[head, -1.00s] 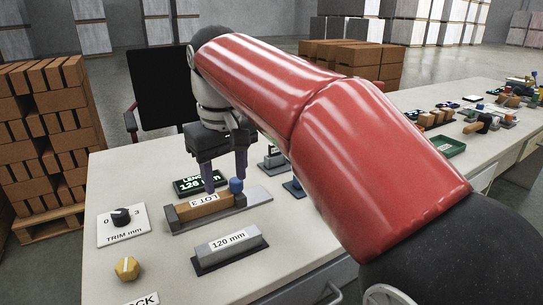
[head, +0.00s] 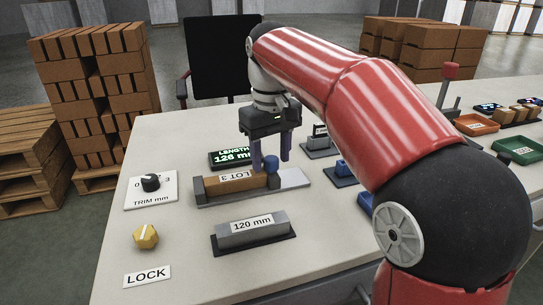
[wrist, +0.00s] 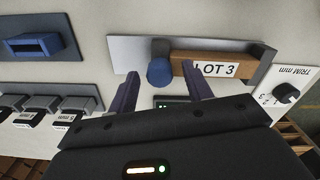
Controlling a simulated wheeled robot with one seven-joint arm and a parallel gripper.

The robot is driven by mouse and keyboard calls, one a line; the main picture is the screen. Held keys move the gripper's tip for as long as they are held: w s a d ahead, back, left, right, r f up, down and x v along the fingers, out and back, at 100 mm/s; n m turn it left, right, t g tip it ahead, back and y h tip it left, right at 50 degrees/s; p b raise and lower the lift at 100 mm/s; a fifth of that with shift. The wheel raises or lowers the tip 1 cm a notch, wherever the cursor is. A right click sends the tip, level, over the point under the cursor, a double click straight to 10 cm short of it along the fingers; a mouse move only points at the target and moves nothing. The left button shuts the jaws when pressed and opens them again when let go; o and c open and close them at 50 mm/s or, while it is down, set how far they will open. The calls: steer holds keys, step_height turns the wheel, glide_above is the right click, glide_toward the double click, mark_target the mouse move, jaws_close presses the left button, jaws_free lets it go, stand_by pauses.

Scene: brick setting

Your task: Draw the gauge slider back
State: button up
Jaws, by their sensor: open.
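The length gauge is a flat grey rail (head: 295,179) carrying a brick marked LOT 3 (head: 225,186) between a fixed grey end stop and a slider with a blue knob (head: 271,161). In the wrist view the blue knob (wrist: 160,71) stands at the brick's left end, and the slider appears to touch the brick. My gripper (head: 271,158) is open over the gauge, pointing down. Its fingers (wrist: 161,84) are on either side of the knob, apart from it as far as I can tell. The display (head: 231,158) behind reads about 126 mm.
A 120 mm block (head: 250,229) lies in front of the gauge. A trim dial (head: 150,183), a yellow knob (head: 145,236) and a LOCK label (head: 147,276) are on the left. Blue-handled items (head: 341,170) stand to the right.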

jaws_close()
steer(key=shift+w+d+r+p, duration=0.15)
steer(key=shift+d+p, duration=0.15)
steer(key=shift+d, duration=0.3)
steer(key=shift+w+d+f+p, duration=0.15)
steer(key=shift+d+p, duration=0.15)
steer(key=shift+d, duration=0.25)
steer(key=shift+w+d, duration=0.1)
steer(key=shift+d, duration=0.1)
jaws_free()
step_height(320, 180, up, 8)
steer(key=p, duration=0.1)
steer(key=shift+p, duration=0.35)
steer(key=shift+f, duration=0.15)
